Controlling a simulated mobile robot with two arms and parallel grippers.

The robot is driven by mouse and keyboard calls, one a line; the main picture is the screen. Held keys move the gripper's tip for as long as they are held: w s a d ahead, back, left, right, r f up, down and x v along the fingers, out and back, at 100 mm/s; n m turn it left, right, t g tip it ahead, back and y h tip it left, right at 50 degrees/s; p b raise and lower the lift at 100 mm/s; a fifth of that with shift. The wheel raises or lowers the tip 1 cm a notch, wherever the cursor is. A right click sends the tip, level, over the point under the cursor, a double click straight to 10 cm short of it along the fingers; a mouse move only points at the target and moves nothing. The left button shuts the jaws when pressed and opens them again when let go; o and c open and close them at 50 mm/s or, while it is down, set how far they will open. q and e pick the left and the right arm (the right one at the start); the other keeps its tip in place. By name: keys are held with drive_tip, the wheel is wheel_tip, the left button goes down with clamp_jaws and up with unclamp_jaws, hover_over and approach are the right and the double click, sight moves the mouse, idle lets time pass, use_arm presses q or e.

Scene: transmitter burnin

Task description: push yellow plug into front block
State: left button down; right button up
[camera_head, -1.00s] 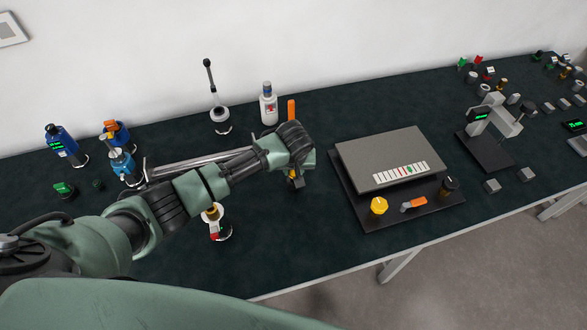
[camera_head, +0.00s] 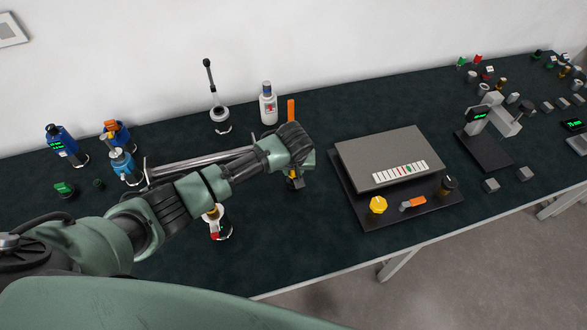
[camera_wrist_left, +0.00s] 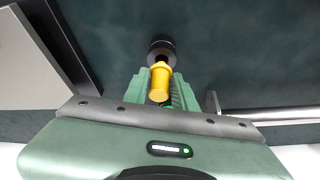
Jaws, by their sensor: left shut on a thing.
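My left gripper (camera_wrist_left: 161,88) is shut on the yellow plug (camera_wrist_left: 159,82), which stands between the green fingers in the left wrist view. A black round block (camera_wrist_left: 161,47) lies directly beyond the plug's far end, in line with it. I cannot tell from this view how deep the plug sits in it or whether they touch. In the head view my left gripper (camera_head: 295,180) points down at the dark table, left of the grey device, and the hand hides most of the plug. My right gripper is not in view.
The grey device (camera_head: 385,150) on a black base, with a yellow knob (camera_head: 378,205) in front, stands to the right. An orange-handled tool (camera_head: 291,110) and a white bottle (camera_head: 268,105) stand behind the hand. A white-and-red item (camera_head: 215,232) is partly under my arm.

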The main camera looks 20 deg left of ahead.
use_arm(q)
drive_tip(key=shift+f+b, duration=0.6)
drive_tip(key=shift+f, duration=0.7)
drive_tip(key=c, duration=1.1)
unclamp_jaws()
drive_tip(key=shift+o, duration=0.2)
drive_tip(key=shift+r, duration=0.1)
drive_tip(key=v, duration=0.7)
drive_tip(key=shift+r+b, duration=0.3)
drive_tip(key=shift+b, duration=0.15)
drive_tip(key=shift+s, duration=0.1)
